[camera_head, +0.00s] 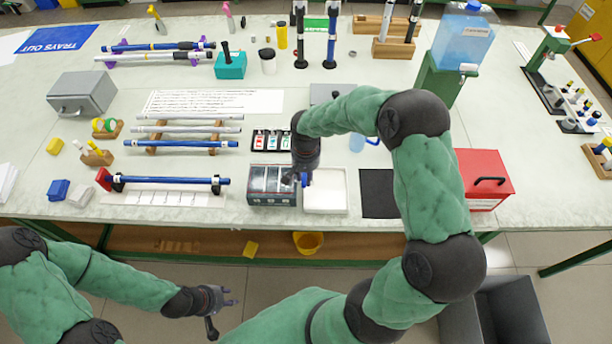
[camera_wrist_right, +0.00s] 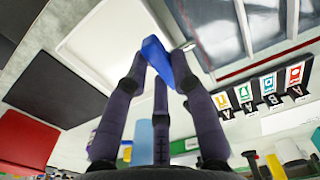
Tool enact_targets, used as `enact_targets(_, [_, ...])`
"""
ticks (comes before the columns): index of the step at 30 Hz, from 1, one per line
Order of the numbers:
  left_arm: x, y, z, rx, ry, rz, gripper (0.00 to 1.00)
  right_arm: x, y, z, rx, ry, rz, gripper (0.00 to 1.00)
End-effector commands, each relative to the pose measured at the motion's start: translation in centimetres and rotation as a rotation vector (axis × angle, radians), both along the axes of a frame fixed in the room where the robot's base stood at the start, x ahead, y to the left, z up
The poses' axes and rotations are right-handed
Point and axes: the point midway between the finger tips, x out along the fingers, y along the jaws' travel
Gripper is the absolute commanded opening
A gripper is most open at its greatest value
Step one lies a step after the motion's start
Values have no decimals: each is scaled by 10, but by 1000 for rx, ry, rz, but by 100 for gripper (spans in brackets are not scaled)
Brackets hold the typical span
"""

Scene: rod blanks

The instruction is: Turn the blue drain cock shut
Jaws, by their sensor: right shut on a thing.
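The blue drain cock (camera_wrist_right: 155,56) shows in the right wrist view as a blue handle between the fingertips, beside the grey compartmented box. Only a small blue part of it (camera_head: 306,180) shows in the head view, at the right side of the box (camera_head: 271,201). My right gripper (camera_wrist_right: 160,60) is shut on the blue handle; in the head view it points down there (camera_head: 302,178). The fingers hide part of the handle, and its exact angle is hard to tell. My left gripper (camera_head: 231,297) is open and empty, low in front of the table.
A white tray (camera_head: 325,208) lies right of the box, with a black mat (camera_head: 377,192) and a red toolbox (camera_head: 484,178) further right. A rod on a stand (camera_head: 168,181) lies to the left. A yellow bucket (camera_head: 308,241) sits below the table edge.

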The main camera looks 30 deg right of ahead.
Motion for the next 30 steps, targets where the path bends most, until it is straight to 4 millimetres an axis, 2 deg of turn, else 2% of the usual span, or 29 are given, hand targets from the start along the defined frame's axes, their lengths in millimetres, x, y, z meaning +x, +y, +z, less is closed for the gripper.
enact_targets(5, [0,0,1,0,0,0,35,1,0,1,1,-3,-2,0])
enact_targets(6, [0,0,1,0,0,0,35,1,0,1,1,-3,-2,35])
enact_targets(16, [0,0,1,0,0,0,35,0,0,1,0,-1,-1,35])
enact_targets(20, [0,0,0,0,0,0,35,1,-1,9,-1,-3,-1,35])
enact_targets(23, [0,0,1,0,0,0,35,1,0,23,0,-4,-1,35])
enact_targets(30, [0,0,1,0,0,0,35,1,0,71,0,-5,-1,35])
